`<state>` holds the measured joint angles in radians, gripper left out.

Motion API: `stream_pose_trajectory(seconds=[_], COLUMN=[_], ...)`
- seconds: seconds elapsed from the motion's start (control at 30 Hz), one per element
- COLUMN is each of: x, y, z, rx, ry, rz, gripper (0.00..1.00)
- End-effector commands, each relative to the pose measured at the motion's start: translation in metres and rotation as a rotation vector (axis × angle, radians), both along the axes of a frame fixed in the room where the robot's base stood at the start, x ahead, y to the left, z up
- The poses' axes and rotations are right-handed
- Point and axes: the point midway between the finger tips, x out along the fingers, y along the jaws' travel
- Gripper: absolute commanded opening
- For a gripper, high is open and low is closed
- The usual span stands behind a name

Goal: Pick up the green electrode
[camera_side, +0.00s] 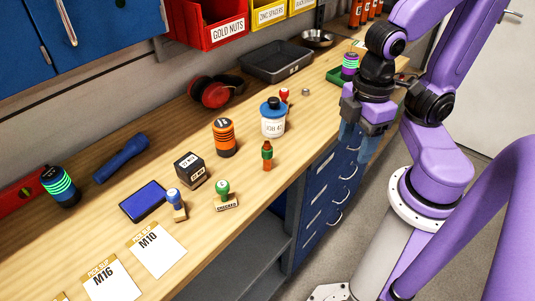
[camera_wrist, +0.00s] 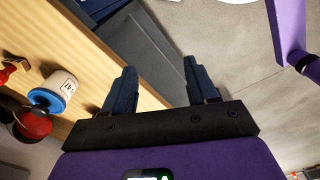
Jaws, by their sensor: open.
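No object is labelled as an electrode. A dark cylinder with bright green bands (camera_side: 59,183) stands at the far left of the bench in the side view. A similar cylinder with purple sides and green bands (camera_side: 350,66) stands at the back right, near my arm. A small orange piece with a green upper part (camera_side: 267,155) stands upright near the front edge. I cannot tell which one is the green electrode. My gripper (camera_side: 360,141) is open and empty, beyond the bench's front edge, apart from all three. The wrist view shows its spread blue fingers (camera_wrist: 158,72).
A white jar with a blue lid (camera_side: 273,121) also shows in the wrist view (camera_wrist: 60,84). Drawers (camera_side: 325,205) lie below.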

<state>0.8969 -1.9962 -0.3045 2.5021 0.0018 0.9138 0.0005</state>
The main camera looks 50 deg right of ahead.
Motion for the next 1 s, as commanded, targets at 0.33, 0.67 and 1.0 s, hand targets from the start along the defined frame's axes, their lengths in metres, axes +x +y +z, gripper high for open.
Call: stream_pose_trajectory(seconds=[0.33, 0.67, 1.0], x=[0.006, 0.042, 0.069], y=[0.005, 0.04, 0.114], z=[-0.005, -0.025, -0.034], rx=[-0.076, -0.527, -1.02], ry=[0.001, -0.033, -0.155], rz=[0.077, 0.524, 0.968], gripper=[0.58, 0.58, 0.58])
